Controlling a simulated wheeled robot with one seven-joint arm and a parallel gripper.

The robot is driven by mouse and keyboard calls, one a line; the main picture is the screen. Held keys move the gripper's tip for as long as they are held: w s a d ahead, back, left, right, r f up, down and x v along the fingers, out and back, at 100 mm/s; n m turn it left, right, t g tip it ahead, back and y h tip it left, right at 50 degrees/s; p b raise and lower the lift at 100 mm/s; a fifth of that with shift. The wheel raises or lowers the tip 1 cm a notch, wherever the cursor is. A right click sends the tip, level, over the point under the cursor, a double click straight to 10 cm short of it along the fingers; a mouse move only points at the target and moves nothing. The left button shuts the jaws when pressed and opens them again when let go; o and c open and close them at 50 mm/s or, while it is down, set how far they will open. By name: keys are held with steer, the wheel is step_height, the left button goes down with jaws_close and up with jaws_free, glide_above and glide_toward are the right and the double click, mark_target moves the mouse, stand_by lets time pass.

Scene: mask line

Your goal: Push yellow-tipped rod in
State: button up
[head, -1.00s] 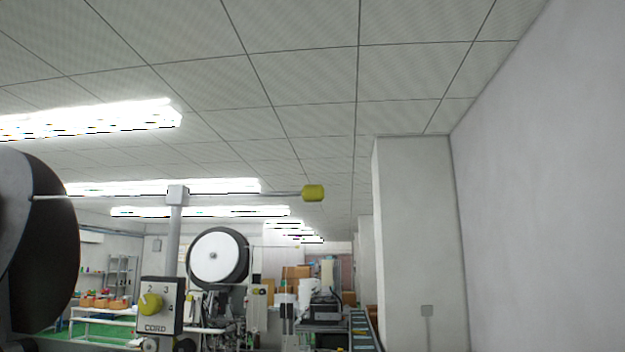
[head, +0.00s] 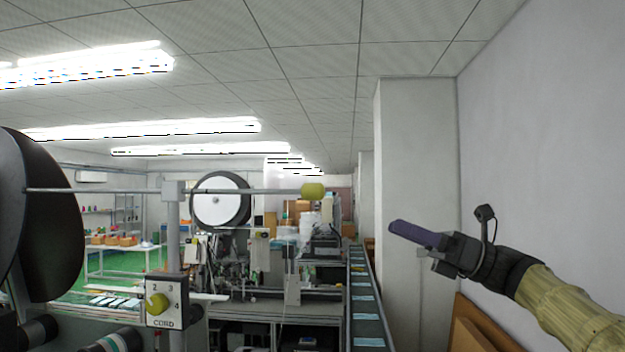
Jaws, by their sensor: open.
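The rod (head: 250,191) is a thin grey horizontal bar with a yellow tip (head: 314,191) on its right end. It passes through a grey block on top of a vertical post and reaches left to a large dark reel. My gripper (head: 397,231) is at the right of the head view, to the right of the yellow tip and a little lower in the picture, apart from it. Its purple-grey fingers point left; they overlap in this view, so the gap between them is hard to see. Nothing shows in it.
A control box (head: 166,301) with a yellow knob, marked CORD, sits below the rod. The large dark reel (head: 35,215) stands at left. A conveyor (head: 366,300) with pale blue pieces runs back at centre right. A pillar (head: 420,150) and white wall bound the right.

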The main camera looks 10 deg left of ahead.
steer(key=shift+a, duration=0.1)
steer(key=p, duration=1.1)
glide_toward(311, 193)
steer(key=x, duration=0.3)
steer(key=w+x, duration=0.1)
steer(key=x, duration=0.5)
steer(key=shift+w+a+r, duration=0.1)
steer(key=shift+w+r, duration=0.15)
steer(key=shift+r, duration=0.05)
steer(key=shift+a, duration=0.4)
jaws_close()
steer(key=shift+a, duration=0.1)
